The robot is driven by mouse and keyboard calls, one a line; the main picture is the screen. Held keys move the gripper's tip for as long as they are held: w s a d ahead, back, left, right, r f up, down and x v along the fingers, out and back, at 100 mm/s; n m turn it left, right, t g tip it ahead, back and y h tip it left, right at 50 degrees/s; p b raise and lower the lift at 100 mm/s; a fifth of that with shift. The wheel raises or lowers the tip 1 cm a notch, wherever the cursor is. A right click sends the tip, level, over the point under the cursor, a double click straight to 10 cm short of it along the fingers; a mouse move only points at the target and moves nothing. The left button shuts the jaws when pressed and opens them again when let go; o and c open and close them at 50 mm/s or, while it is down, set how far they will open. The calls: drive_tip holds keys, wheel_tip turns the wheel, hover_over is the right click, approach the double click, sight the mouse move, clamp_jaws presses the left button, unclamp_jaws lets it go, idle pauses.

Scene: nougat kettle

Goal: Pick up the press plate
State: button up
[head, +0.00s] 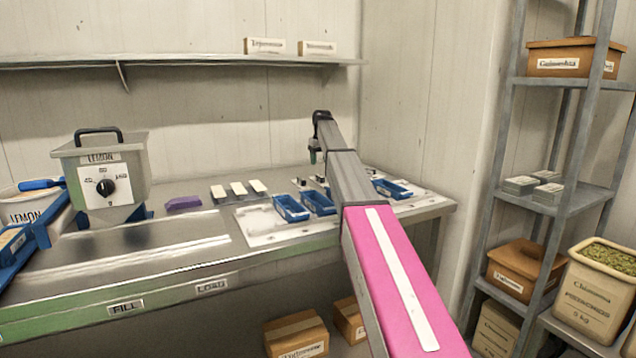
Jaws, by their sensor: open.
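My arm reaches from the lower right across the steel worktop, and my gripper (313,157) points down above the back of the worktop. It is open; its fingers look small and partly merged with the arm in this view. I cannot tell for sure which thing is the press plate. Blue trays (290,208) sit below and around my gripper, on a pale board (258,228). My arm hides part of this area.
A steel lemon kettle (104,180) with a dial stands at the left of the worktop (200,258). A blue-railed lemon tub (28,208) is at the far left. A wall shelf (180,61) runs above. A shelving rack (548,196) with boxes stands right.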

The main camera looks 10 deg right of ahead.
sight(320, 176)
drive_tip(key=f, duration=0.8)
drive_tip(key=shift+w+d+f, duration=0.1)
drive_tip(key=shift+w, duration=0.3)
drive_tip(key=c, duration=0.6)
